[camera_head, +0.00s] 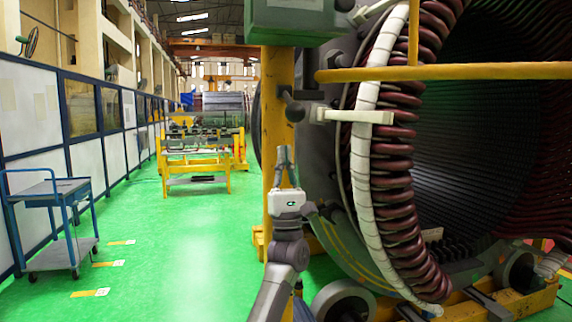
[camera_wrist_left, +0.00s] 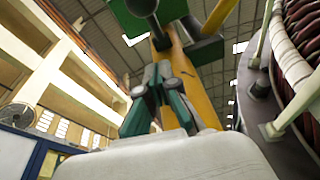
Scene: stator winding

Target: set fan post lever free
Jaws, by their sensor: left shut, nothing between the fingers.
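A dark lever (camera_head: 291,106) with a rounded knob sits on the yellow post (camera_head: 278,80), below a green box (camera_head: 297,20). In the left wrist view, a dark ball-ended lever (camera_wrist_left: 141,6) shows at the top, in front of the green box and the yellow post. My left gripper (camera_head: 284,149) points upward in front of the post, below the lever and apart from it. Its fingers are shut and empty, and they also show in the left wrist view (camera_wrist_left: 157,68). My right gripper is in neither view.
The large stator (camera_head: 385,160), with dark red coils and white wrapping, stands close on the right. A yellow rail (camera_head: 450,72) crosses its upper part. A blue cart (camera_head: 58,215) and a wall fan (camera_head: 29,41) are on the left. The green floor between is clear.

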